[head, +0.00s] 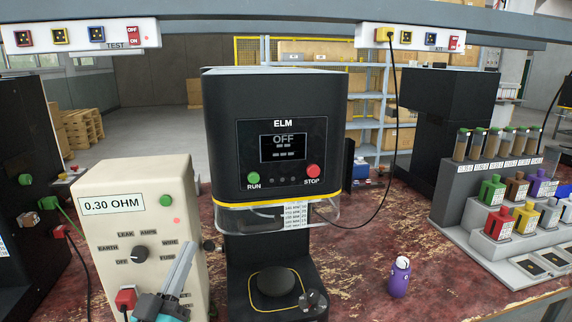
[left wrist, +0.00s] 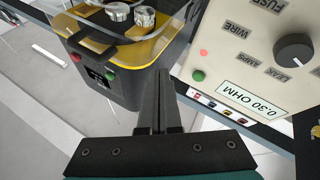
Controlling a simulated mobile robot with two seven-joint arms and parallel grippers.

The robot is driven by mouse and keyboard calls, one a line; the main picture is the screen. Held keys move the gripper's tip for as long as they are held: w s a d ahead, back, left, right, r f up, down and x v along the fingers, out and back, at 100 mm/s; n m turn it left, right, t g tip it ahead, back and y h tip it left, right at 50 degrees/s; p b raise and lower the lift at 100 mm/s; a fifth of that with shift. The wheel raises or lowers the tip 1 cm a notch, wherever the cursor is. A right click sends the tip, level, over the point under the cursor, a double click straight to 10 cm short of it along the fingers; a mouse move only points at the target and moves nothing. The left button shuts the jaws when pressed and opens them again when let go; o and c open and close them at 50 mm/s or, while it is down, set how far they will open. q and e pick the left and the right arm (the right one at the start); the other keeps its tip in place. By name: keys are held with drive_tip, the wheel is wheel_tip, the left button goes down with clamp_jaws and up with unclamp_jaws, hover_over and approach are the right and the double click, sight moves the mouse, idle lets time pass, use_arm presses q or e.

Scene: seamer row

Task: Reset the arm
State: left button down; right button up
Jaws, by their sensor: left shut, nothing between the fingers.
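My left gripper (head: 186,252) comes in from the bottom, left of centre, in the head view. Its two grey fingers are together and hold nothing. They are in front of the right part of the cream tester (head: 146,215), which reads 0.30 OHM. In the left wrist view the shut fingers (left wrist: 162,78) point up between the black ELM machine (left wrist: 128,78) and the tester's panel (left wrist: 225,65). I cannot tell the exact gap to either one. My right gripper is in neither view.
The ELM machine (head: 275,95) stands mid-table, its display reading OFF. A small purple bottle (head: 399,283) stands to its right. A stepped rack (head: 465,213) holds vials and coloured bottles at the right. The worn red tabletop (head: 365,240) has free room around the purple bottle.

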use_arm(q)
drive_tip(key=s+d+f+m+g, duration=0.1)
drive_tip(key=s+d+f+g, duration=0.3)
drive_tip(key=f, duration=0.4)
drive_tip(key=s+d+f+m+g, duration=0.2)
drive_tip(key=s+f+g, duration=0.2)
drive_tip(key=f+g, duration=0.3)
drive_tip(key=s+a+f+g+y, duration=0.2)
drive_tip(key=s+f+g, duration=0.2)
drive_tip(key=s, duration=0.6)
drive_tip(key=s+a+f+g+y, duration=0.15)
drive_tip(key=s+f+g, duration=0.25)
drive_tip(key=s, duration=0.5)
wheel_tip(320, 180, down, 21)
drive_tip(key=s+g, duration=0.1)
drive_tip(key=s, duration=0.1)
drive_tip(key=s+a+f+g, duration=0.1)
drive_tip(key=s+a+f, duration=0.1)
drive_tip(key=s+f, duration=1.2)
drive_tip(key=shift+s+f+g, duration=0.3)
drive_tip(key=shift+s+g, duration=0.1)
drive_tip(key=shift+s, duration=0.2)
drive_tip(key=shift+a+y, duration=0.1)
drive_tip(key=shift+y, duration=0.15)
